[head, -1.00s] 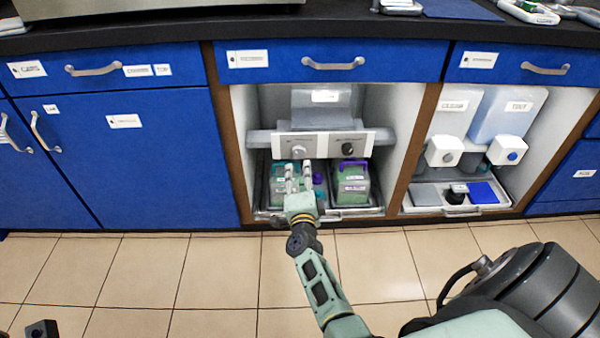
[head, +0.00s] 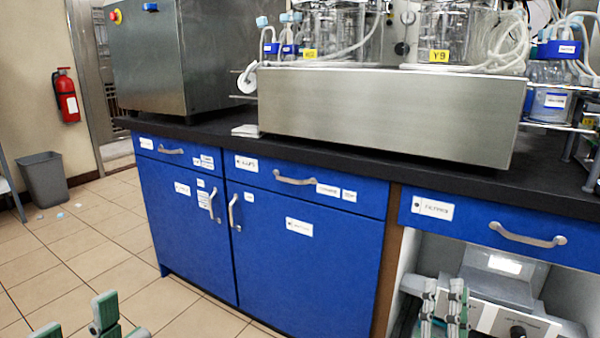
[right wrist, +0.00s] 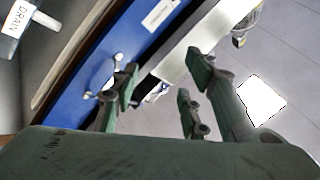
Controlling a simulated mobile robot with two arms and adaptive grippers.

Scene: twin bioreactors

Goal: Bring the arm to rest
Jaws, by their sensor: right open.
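My right gripper (head: 442,302) is at the lower right of the head view, in front of the open cabinet bay. Its fingers point up and stand apart. In the right wrist view the same gripper (right wrist: 160,85) has its fingers spread, with nothing held between them. My left gripper (head: 90,322) shows only by its fingertips at the bottom left of the head view, over the floor. Its fingers stand apart and look empty; the rest of it is cut off by the frame.
Blue cabinet doors (head: 300,245) stand between the two grippers. The dark counter (head: 350,178) above carries a steel bioreactor base (head: 385,112). The open bay holds a grey-white unit with a knob (head: 518,331).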

